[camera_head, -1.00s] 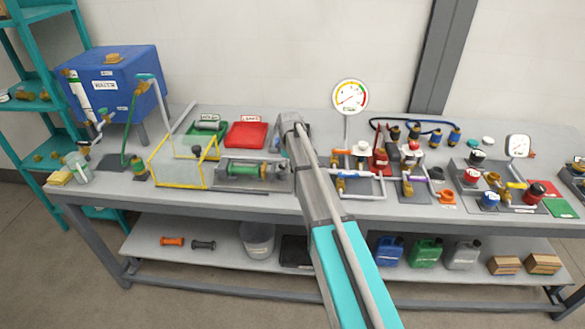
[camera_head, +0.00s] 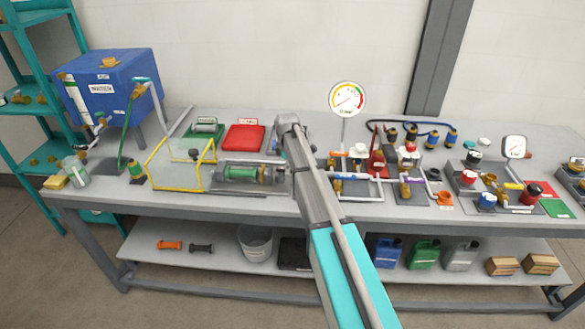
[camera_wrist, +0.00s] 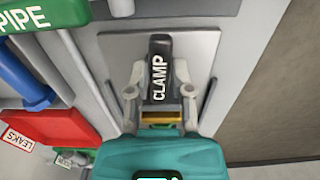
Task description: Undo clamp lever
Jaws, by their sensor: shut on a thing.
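The clamp lever (camera_wrist: 159,72) is black with white "CLAMP" lettering and shows in the wrist view at the upper middle. It stands over a flat grey plate (camera_wrist: 202,45). My gripper (camera_wrist: 160,85) has one finger on each side of the lever and is shut on it. In the head view my arm comes up from the bottom and hides the lever and the gripper's fingertips.
A blue pipe part (camera_wrist: 22,78) and a red tray (camera_wrist: 48,135) lie to the left in the wrist view. In the head view, a yellow-framed clear guard (camera_head: 180,168) and a pump (camera_head: 250,173) are left of my arm; a gauge (camera_head: 347,98) and pipework stand right.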

